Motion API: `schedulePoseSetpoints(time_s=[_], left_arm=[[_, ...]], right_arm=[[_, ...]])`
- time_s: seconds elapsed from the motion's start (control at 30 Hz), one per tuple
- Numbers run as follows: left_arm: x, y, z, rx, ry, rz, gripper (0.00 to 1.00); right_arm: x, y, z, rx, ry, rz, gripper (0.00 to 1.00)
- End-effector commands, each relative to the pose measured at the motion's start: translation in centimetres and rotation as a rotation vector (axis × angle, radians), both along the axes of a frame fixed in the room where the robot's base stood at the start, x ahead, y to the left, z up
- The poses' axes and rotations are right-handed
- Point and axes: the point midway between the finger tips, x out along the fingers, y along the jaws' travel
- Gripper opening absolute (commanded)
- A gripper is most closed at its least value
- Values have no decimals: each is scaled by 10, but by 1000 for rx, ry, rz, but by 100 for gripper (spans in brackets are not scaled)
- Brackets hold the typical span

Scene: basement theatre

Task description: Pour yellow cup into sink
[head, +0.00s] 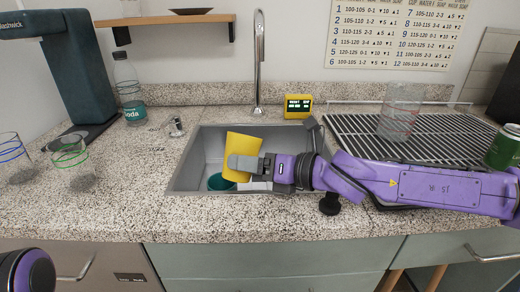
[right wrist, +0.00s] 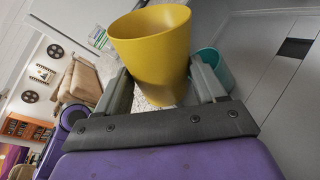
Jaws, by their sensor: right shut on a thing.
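The yellow cup (head: 243,146) is held over the sink basin (head: 203,150) in the head view, leaning to one side. My right gripper (head: 240,164) is shut on it from the right, with one grey finger across its near side. In the right wrist view the cup (right wrist: 152,60) sits between the two fingers (right wrist: 160,88). The inside of the cup and any contents cannot be made out. My left gripper is out of view; only a piece of my left arm shows at the lower left.
A teal cup (head: 219,182) is in the basin below the yellow cup. The tap (head: 259,65) stands behind the sink. A yellow clock (head: 298,106) and wire rack (head: 350,132) with a clear glass (head: 400,112) are to the right. Glasses (head: 72,160) and a bottle (head: 129,90) stand left.

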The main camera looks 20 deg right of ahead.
Motion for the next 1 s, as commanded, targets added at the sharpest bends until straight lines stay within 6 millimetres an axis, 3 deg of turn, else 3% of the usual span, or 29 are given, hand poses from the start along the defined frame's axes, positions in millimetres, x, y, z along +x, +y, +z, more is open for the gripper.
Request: schedulePoseSetpoints(time_s=[0.03, 0.2, 0.6, 0.8, 1.0], left_arm=[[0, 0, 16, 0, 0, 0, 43], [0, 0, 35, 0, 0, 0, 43], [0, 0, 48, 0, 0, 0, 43], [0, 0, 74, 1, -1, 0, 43], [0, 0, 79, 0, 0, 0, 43]], right_arm=[[2, -2, 13, 20, 18, -1, 39], [7, -7, 15, 99, 102, 0, 39], [9, -8, 2, 277, 291, 0, 39], [10, -9, 15, 367, 383, 1, 39], [11, -11, 8, 435, 455, 0, 39]])
